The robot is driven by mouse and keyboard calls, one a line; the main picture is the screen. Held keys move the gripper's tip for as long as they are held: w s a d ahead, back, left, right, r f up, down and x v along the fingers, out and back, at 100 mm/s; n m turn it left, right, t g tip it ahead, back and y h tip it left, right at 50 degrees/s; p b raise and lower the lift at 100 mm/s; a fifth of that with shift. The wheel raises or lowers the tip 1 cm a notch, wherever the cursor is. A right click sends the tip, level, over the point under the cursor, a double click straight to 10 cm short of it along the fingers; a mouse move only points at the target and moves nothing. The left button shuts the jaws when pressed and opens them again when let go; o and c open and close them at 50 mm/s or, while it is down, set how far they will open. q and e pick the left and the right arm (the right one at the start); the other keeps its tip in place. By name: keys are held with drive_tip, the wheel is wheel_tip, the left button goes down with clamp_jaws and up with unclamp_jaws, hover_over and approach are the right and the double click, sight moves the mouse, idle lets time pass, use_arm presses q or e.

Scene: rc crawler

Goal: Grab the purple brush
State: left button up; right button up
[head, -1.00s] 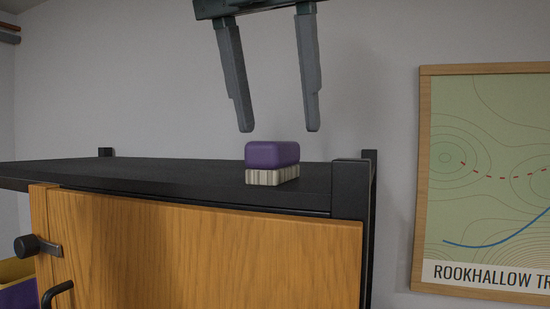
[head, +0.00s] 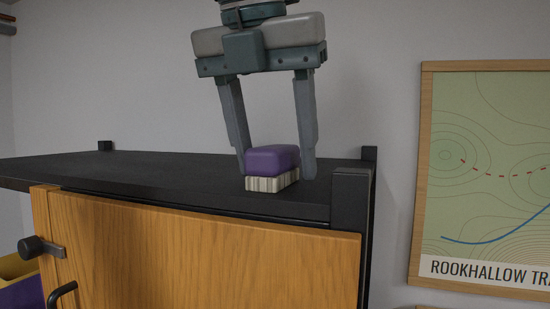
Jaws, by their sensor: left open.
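The purple brush (head: 271,161) has a purple block top and pale bristles below. It sits bristles down on the black top of a cabinet, near the front right corner. My left gripper (head: 275,176) points down over it and is open. I cannot tell whether either finger touches the brush. My right gripper is not in view.
The black cabinet top (head: 150,173) is otherwise bare to the left. A black corner post (head: 351,195) stands right of the brush. A wooden door (head: 200,250) is below. A framed map (head: 490,170) hangs on the right wall.

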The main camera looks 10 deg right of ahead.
sight(290, 146)
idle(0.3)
use_arm(q)
drive_tip(key=c, duration=1.2)
drive_tip(key=shift+o, duration=0.2)
drive_tip(key=shift+r, duration=0.15)
drive_tip(key=shift+r+b, duration=0.5)
drive_tip(key=shift+r, duration=0.25)
drive_tip(key=r, duration=0.1)
drive_tip(key=s+d+r+b, duration=0.1)
drive_tip(key=r, duration=0.1)
drive_tip(key=shift+s, duration=0.1)
drive_tip(key=s+d+r, duration=0.6)
drive_tip(key=s, duration=0.1)
drive_tip(key=shift+s+d+r+b, duration=0.15)
drive_tip(key=shift+s+d+b, duration=0.15)
drive_tip(key=shift+s+b, duration=0.1)
